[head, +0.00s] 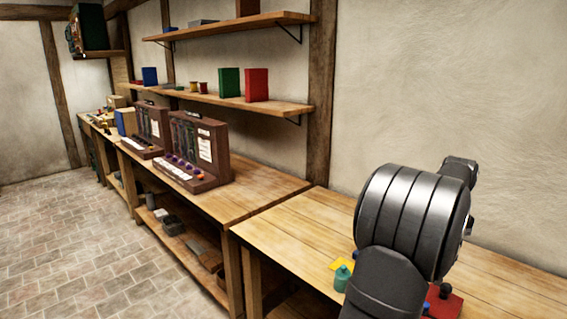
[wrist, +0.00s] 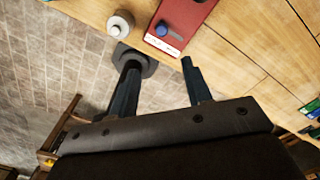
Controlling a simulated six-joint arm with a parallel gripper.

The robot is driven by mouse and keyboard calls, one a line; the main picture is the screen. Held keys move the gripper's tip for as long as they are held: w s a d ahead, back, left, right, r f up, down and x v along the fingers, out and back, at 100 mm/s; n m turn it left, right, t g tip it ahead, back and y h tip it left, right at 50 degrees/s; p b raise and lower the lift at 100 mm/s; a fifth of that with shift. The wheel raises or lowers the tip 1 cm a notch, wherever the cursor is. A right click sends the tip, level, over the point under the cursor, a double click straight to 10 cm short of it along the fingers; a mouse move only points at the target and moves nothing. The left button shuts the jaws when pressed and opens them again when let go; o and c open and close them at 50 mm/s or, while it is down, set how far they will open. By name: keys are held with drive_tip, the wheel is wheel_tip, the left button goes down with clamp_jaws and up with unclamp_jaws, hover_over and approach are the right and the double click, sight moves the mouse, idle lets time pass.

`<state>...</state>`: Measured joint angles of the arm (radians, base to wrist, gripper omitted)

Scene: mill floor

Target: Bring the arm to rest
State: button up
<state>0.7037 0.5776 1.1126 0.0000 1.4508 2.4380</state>
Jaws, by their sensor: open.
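My gripper (wrist: 160,62) shows in the wrist view with its two dark fingers apart and nothing seen held between them. It is over the front edge of the wooden bench (wrist: 235,60), with the brick floor below. In the head view my arm stands large at the right and the gripper cannot be made out. A red box (wrist: 182,22) with a blue knob and a white label lies on the bench just beyond the fingertips. It also shows partly behind my arm in the head view (head: 449,305).
A pale round knobbed object (wrist: 120,24) stands beside the red box. A teal object (head: 343,279) and a yellow piece (head: 341,264) lie left of my arm. Two brown racks (head: 207,150) stand farther along the benches. Wall shelves (head: 270,104) hold boxes. The bench left of my arm is mostly clear.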

drive_tip(key=s+a+r+n+h, duration=0.1)
drive_tip(key=a+r+n+h, duration=0.2)
drive_tip(key=a+r, duration=0.6)
drive_tip(key=shift+s+a+r+n, duration=0.15)
drive_tip(key=shift+s+a+n, duration=0.2)
drive_tip(key=shift+n, duration=1.05)
drive_tip(key=shift+c, duration=0.5)
drive_tip(key=shift+w, duration=0.1)
clamp_jaws()
drive_tip(key=w+f+n+g+h, duration=0.15)
drive_tip(key=w+f+n, duration=0.25)
drive_tip(key=f+n, duration=0.5)
drive_tip(key=w+f+n+h, duration=0.3)
drive_tip(key=w+f+n, duration=0.1)
drive_tip(key=f+n, duration=0.55)
drive_tip(key=shift+g+y, duration=0.25)
drive_tip(key=x, duration=0.8)
drive_tip(key=shift+w+a+f, duration=0.1)
drive_tip(key=shift+f, duration=0.15)
drive_tip(key=shift+s+d+f, duration=0.15)
drive_tip(key=shift+s+d, duration=0.4)
drive_tip(key=shift+s, duration=0.05)
drive_tip(key=shift+s+d+f, duration=0.15)
drive_tip(key=shift+s+d, duration=0.35)
drive_tip(key=shift+s, duration=0.15)
drive_tip(key=shift+s+d, duration=0.25)
drive_tip(key=shift+s, duration=0.15)
